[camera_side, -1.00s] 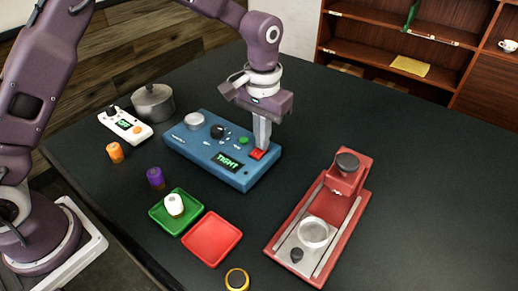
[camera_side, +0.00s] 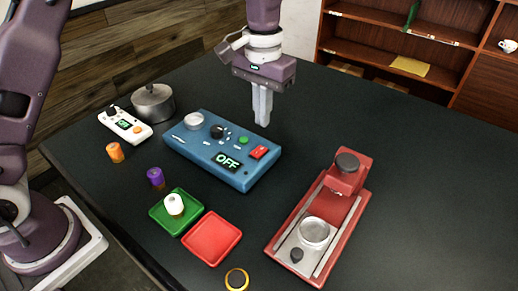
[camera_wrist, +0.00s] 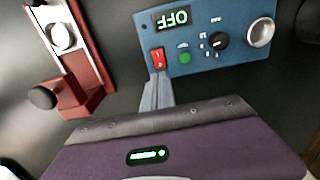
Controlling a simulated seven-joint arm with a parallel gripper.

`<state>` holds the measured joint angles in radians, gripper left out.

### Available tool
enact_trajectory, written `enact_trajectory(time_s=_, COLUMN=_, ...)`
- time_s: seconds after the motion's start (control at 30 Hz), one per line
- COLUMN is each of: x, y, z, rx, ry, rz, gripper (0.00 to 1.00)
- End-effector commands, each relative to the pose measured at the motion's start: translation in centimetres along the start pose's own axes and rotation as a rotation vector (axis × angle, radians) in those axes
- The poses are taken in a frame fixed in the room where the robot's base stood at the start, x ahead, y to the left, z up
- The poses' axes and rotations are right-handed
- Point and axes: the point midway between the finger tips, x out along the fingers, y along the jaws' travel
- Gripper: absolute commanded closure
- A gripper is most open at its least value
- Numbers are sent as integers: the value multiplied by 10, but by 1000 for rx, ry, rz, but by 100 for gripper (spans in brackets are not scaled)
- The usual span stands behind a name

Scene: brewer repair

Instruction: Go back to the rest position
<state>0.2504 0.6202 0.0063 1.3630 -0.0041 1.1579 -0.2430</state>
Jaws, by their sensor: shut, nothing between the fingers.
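My gripper (camera_side: 262,122) is shut and empty. It is raised above the table behind the blue control box, clear of it. The blue control box (camera_side: 205,164) has a display (camera_side: 228,161) reading OFF, a red switch (camera_side: 259,152), a green button (camera_side: 243,140) and a black knob (camera_side: 217,131). In the wrist view, my gripper (camera_wrist: 157,106) appears just below the box's red switch (camera_wrist: 159,59), and the OFF display (camera_wrist: 174,19) shows upside down.
A red press-like device (camera_side: 345,180) stands to the right. Green (camera_side: 158,218) and red (camera_side: 211,239) trays lie in front, with a white-topped piece (camera_side: 174,204) in the green one. Purple (camera_side: 155,176) and orange (camera_side: 115,151) cylinders, a white device (camera_side: 120,122) and a pot (camera_side: 152,100) stand left. The back right table is clear.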

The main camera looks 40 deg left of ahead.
Motion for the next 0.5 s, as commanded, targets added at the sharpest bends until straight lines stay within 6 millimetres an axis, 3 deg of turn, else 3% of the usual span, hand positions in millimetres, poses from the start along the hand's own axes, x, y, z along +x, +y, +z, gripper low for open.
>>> enact_trajectory(time_s=0.2, x=-1, y=-1, z=1, rx=0, ry=2, rz=0, gripper=100)
enact_trajectory(time_s=0.27, x=-11, y=-5, z=5, rx=-2, ry=15, rz=4, gripper=100)
enact_trajectory(time_s=0.37, x=-51, y=-25, z=32, rx=-4, ry=78, rz=17, gripper=100)
enact_trajectory(time_s=0.5, x=-108, y=-64, z=108, rx=-6, ry=211, rz=32, gripper=100)
